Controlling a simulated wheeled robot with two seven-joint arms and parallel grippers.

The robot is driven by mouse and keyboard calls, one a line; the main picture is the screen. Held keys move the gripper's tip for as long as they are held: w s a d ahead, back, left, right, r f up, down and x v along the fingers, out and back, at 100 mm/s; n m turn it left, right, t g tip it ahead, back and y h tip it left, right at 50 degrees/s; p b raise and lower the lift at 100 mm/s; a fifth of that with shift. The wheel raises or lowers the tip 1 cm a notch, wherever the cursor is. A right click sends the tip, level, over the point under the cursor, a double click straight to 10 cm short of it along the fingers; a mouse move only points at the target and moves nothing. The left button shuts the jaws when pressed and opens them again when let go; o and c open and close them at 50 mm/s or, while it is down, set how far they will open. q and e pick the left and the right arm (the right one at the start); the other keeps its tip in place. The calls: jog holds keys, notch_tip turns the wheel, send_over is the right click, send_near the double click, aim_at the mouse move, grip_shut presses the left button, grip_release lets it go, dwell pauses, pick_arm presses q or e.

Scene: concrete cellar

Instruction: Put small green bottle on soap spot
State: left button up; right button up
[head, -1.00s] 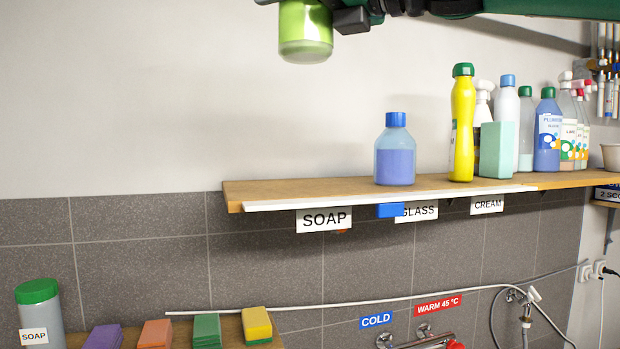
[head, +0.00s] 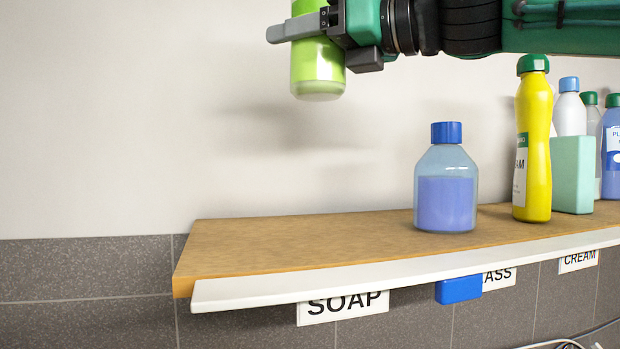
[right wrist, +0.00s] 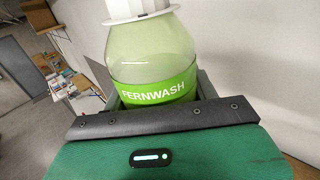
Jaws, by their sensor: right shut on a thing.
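The small green bottle (head: 317,72) hangs upright in the air above the shelf's left part, its top cut off in the head view. My right gripper (head: 300,28) is shut around it. In the right wrist view the bottle (right wrist: 150,60) shows a white cap and the word FERNWASH, between the gripper's fingers. The soap spot is the bare shelf top (head: 300,240) above the SOAP label (head: 343,306), and nothing stands on it. My left gripper is not in view.
A blue-capped bottle with violet liquid (head: 446,190) stands right of the soap spot. A yellow bottle (head: 533,150) and a mint-green box (head: 572,175) stand farther right. A white strip (head: 400,270) runs along the shelf's front edge, with a blue block (head: 459,290) below it.

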aim_at(307, 99)
notch_tip(307, 99, down, 6)
jog(key=shift+w+d+f+p, duration=0.1)
jog(key=shift+d+f+p, duration=0.05)
jog(key=shift+p, duration=0.45)
jog(key=shift+f+p, duration=0.5)
jog(key=shift+f, duration=3.85)
jog(key=shift+w+f, duration=0.1)
jog(key=shift+f, duration=0.4)
jog(key=shift+w+f, duration=0.1)
jog(key=shift+f, duration=0.55)
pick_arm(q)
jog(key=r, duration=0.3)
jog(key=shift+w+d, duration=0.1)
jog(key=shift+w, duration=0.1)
